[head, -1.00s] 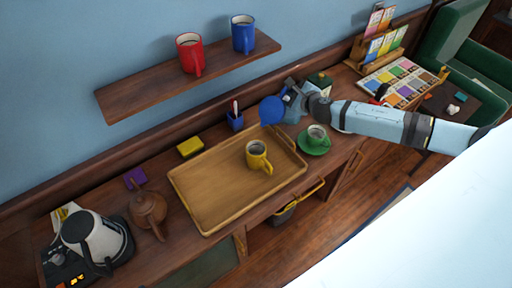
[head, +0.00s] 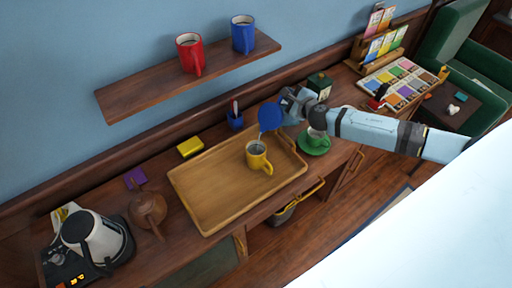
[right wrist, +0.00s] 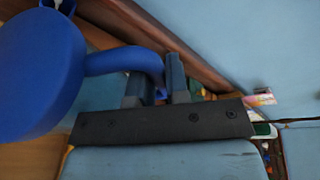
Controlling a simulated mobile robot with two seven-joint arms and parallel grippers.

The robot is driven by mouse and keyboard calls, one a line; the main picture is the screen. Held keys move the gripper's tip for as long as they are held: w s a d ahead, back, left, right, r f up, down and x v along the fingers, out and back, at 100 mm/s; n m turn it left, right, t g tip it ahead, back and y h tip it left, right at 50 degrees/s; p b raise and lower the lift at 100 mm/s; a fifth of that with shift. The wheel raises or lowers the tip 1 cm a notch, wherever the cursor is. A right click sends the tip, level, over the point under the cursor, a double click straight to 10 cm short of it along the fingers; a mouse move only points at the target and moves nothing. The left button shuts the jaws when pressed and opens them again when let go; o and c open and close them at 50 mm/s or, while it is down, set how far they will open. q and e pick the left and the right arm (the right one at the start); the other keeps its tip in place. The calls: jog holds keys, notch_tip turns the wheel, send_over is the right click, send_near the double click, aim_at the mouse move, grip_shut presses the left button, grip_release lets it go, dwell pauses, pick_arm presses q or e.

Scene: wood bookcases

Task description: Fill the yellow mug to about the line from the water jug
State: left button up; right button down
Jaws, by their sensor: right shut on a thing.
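The yellow mug (head: 257,158) stands upright on the wooden tray (head: 205,205), with pale liquid visible inside; its level against the line cannot be read. My right gripper (head: 284,104) is shut on the handle of the blue water jug (head: 270,117). The jug is tipped, above and just behind the mug. A thin pale streak between jug and mug looks like water. In the right wrist view the jug (right wrist: 40,75) fills the left side, its curved handle between the fingers of the gripper (right wrist: 155,88). My left gripper is out of view.
A blue pen cup (head: 235,121) and yellow block (head: 190,147) are behind the tray.

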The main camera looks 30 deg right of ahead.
jog(key=shift+a+f, duration=0.1)
dwell(0.3)
jog(key=shift+s+a+r+n+t+h, duration=0.1)
jog(key=shift+s+a+n+t+h, duration=0.05)
jog(key=shift+a+n, duration=0.25)
jog(key=shift+s+a+r+n+t+h, duration=0.1)
jog(key=shift+a+n+t+h, duration=0.05)
jog(key=shift+a+n, duration=0.2)
dwell(4.4)
